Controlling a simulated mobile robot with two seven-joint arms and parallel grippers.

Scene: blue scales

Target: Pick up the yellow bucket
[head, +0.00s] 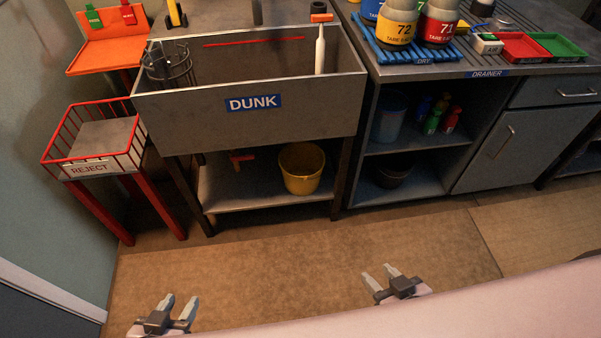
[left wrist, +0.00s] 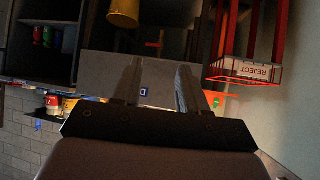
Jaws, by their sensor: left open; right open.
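The yellow bucket (head: 301,170) stands upright on the low shelf (head: 255,196) under the grey sink marked DUNK (head: 300,112). It also shows at the top of the left wrist view (left wrist: 123,14), where the picture is upside down. My left gripper (head: 178,303) is open and empty at the lower left of the head view, over the floor and well short of the bucket. Its two fingers show in the left wrist view (left wrist: 159,82) with a gap between them. My right gripper (head: 379,275) is open and empty, below and to the right of the bucket in the head view.
A red wire basket marked REJECT (head: 92,168) stands left of the sink on red legs. Dark sink legs flank the shelf. A cabinet (head: 500,150) with open shelves stands to the right. The brown floor (head: 260,250) before the sink is clear.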

